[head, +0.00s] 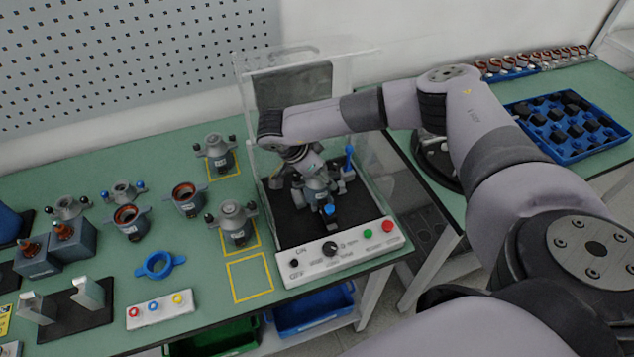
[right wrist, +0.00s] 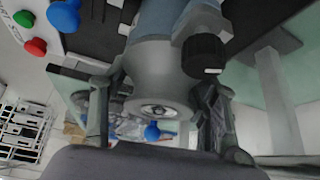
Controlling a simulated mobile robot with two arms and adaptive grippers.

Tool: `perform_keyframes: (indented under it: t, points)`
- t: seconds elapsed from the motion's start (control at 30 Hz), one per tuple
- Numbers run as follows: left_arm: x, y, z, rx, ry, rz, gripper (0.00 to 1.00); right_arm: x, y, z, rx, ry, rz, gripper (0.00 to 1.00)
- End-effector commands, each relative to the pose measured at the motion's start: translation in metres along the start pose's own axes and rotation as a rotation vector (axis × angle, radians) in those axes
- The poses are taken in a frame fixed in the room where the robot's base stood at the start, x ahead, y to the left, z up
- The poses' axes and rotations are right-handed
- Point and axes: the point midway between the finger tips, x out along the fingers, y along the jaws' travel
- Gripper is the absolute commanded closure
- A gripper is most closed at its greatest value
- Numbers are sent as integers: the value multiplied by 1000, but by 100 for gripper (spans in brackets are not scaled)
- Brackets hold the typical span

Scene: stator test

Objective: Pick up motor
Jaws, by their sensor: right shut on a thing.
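A grey-blue motor (head: 317,187) stands in the test station (head: 287,232), on its black bed under the raised clear cover. My right gripper (head: 303,160) reaches down into the station from above and is shut on the top of this motor. In the right wrist view the grey motor (right wrist: 158,75) sits between the two fingers of the right gripper (right wrist: 158,115), with a black knob on its side. Other motors stand on the green table, one in the back yellow square (head: 217,155) and one in the middle square (head: 234,221). My left gripper is not in view.
The station's front panel has a dial, a green button and a red button (head: 388,225). A blue clamp handle (head: 348,158) stands right of the held motor. An empty yellow square (head: 250,277), a blue ring (head: 160,264) and open stator housings (head: 130,220) lie left.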

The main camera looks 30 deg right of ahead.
Motion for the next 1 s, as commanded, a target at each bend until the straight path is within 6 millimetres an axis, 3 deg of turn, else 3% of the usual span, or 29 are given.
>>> perform_keyframes:
  t: [0.37,0.77,1.0]
  points:
    - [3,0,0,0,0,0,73,-8,-1,-4,2,-2,-2,100]
    - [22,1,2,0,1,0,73,-58,-2,-34,4,-1,-6,100]
    - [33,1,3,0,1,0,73,-63,33,-28,-3,-1,-3,100]
